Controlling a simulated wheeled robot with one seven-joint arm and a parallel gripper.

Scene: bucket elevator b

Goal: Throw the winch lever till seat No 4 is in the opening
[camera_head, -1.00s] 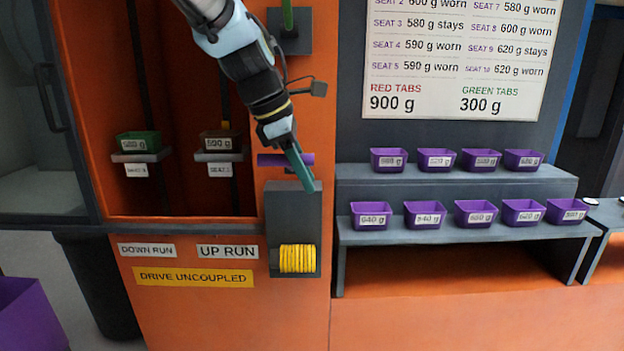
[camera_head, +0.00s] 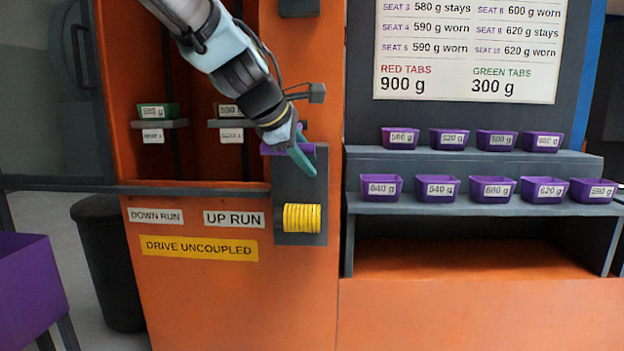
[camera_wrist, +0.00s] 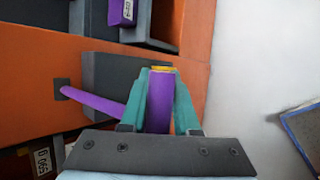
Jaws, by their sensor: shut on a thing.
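The winch lever (camera_head: 280,149) is a purple bar beside the opening, above the yellow coil. In the wrist view its thin purple arm (camera_wrist: 95,103) comes out of a slot in the orange panel and meets a thicker purple grip (camera_wrist: 160,105) with a yellow end. My gripper (camera_head: 300,160) is shut around that grip, with a teal finger on each side in the wrist view (camera_wrist: 161,100). In the opening, a green bucket (camera_head: 157,111) stands on the left seat (camera_head: 160,125). A dark bucket marked 590 g (camera_head: 226,110) stands on the right seat (camera_head: 226,124). Both seat number tags are too small to read surely.
A grey block with a yellow coil (camera_head: 302,217) sits below the lever. Purple buckets stand on the two-step grey shelf (camera_head: 440,209) at right. A wall chart (camera_head: 470,50) hangs above. A black bin (camera_head: 108,262) and a purple box (camera_head: 28,290) are at left.

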